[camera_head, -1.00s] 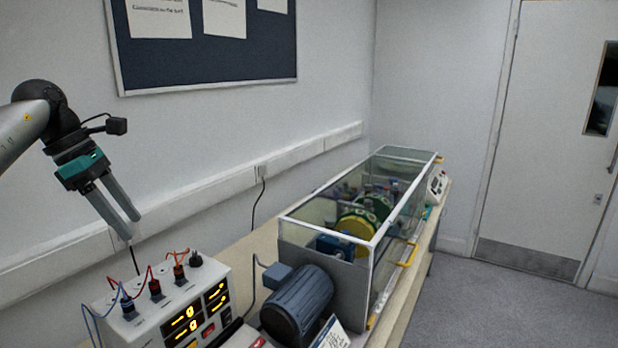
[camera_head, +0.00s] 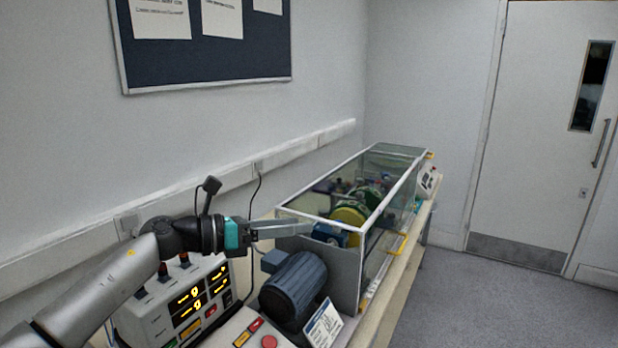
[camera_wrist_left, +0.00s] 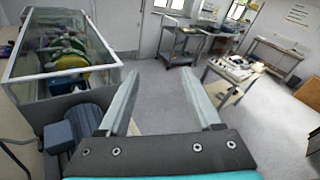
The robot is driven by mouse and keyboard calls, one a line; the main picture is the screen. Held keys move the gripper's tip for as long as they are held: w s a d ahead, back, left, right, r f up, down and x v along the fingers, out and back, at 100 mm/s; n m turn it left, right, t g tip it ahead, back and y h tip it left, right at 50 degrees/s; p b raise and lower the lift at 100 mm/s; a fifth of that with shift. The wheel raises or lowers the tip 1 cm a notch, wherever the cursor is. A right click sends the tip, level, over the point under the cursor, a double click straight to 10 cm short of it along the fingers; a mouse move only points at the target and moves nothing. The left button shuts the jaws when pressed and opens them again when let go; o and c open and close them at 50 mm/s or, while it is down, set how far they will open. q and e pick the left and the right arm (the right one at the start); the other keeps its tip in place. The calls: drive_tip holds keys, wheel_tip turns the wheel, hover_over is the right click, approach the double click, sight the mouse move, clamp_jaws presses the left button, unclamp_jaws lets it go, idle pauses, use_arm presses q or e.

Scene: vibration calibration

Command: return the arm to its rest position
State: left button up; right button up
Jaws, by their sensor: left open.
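My left arm comes in from the lower left of the head view. Its gripper (camera_head: 285,228) points to the right, above the grey motor (camera_head: 296,288) and near the close end of the glass-covered rig (camera_head: 362,220). In the left wrist view the two fingers (camera_wrist_left: 165,100) stand wide apart with nothing between them but floor beyond. The rig (camera_wrist_left: 62,62) and the motor (camera_wrist_left: 78,128) are to the left of the fingers there. My right gripper is in neither view.
A control box with lit displays (camera_head: 185,295) stands on the bench behind my arm. A red button panel (camera_head: 255,335) is in front. A noticeboard (camera_head: 205,55) hangs on the wall. In the wrist view a trolley (camera_wrist_left: 180,45) and a table (camera_wrist_left: 235,75) stand across open floor.

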use_arm(q)
drive_tip(key=s+a+f+n+t+y, duration=0.45)
drive_tip(key=f+n+y, duration=0.35)
drive_tip(key=n, duration=1)
drive_tip(key=s+a+f+n+t+y, duration=0.4)
drive_tip(key=s+a+f+n+y, duration=0.25)
drive_tip(key=n, duration=1.05)
drive_tip(key=s+a+f+n+g, duration=0.1)
drive_tip(key=s+f+n+g, duration=0.5)
drive_tip(key=s, duration=0.7)
drive_tip(key=s+a+f+n+g, duration=0.1)
drive_tip(key=s+f+n+g, duration=0.2)
drive_tip(key=s+f+g, duration=0.65)
drive_tip(key=s+f+t+b, duration=0.1)
drive_tip(key=s+f+b, duration=0.1)
drive_tip(key=f, duration=1.1)
drive_tip(key=s+f+t+b, duration=0.1)
drive_tip(key=s+f+b, duration=0.2)
drive_tip(key=f, duration=0.9)
drive_tip(key=s+a+f+b, duration=0.2)
drive_tip(key=s+f+b, duration=0.1)
drive_tip(key=s+f, duration=1.1)
wheel_tip(320, 180, down, 4)
drive_tip(key=shift+s+a+r+m+g+y+b, duration=0.2)
drive_tip(key=shift+s+m+g+y+b, duration=0.1)
drive_tip(key=shift+s+g+y+b, duration=0.1)
